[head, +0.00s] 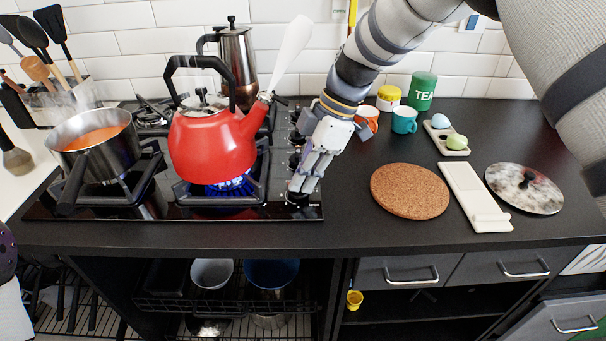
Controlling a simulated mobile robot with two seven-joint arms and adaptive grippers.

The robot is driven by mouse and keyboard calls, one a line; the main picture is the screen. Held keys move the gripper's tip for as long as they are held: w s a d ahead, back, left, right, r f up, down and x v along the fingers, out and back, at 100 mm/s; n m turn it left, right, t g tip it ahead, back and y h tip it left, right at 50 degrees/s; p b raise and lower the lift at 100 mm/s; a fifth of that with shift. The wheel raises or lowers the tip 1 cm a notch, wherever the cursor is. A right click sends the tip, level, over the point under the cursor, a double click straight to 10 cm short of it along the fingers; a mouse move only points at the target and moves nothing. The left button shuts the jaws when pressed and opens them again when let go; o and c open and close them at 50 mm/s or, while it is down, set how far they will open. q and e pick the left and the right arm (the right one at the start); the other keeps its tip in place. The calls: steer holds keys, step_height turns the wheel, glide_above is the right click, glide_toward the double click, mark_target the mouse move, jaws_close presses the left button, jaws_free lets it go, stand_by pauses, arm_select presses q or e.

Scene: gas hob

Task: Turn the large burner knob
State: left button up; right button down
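The gas hob (200,211) has a column of dark knobs along its right side. The front knob (298,198) is partly covered by my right gripper. Another knob (295,137) shows further back. My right gripper (301,185) points down with its fingertips at or just above the front knob. I cannot tell whether they touch it or how far apart the fingers are. A red kettle (207,145) stands on the burner left of the gripper, above blue flames (231,184). My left gripper is not in view.
A steel pot (98,145) with orange liquid steams at left. A moka pot (238,60) stands behind the kettle. Steam rises from the kettle spout. A cork mat (410,191), a white stand (474,197) and a lid (524,187) lie at right. Cups stand behind my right gripper.

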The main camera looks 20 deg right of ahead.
steer(key=m+p, duration=0.1)
steer(key=r+m+t+p, duration=0.1)
steer(key=m, duration=0.1)
steer(key=shift+s+r+m+t, duration=0.15)
steer(key=shift+m+t, duration=0.15)
steer(key=shift+f+m+p, duration=0.25)
steer(key=shift+m+p, duration=0.05)
steer(key=shift+m, duration=0.1)
steer(key=shift+f, duration=0.3)
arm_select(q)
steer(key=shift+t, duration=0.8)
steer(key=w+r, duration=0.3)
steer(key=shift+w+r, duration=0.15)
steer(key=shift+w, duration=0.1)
arm_select(e)
steer(key=c, duration=1.7)
jaws_free()
steer(key=shift+o, duration=0.2)
steer(key=v, duration=1.2)
steer(key=shift+s+a, duration=0.2)
steer(key=shift+a, duration=0.1)
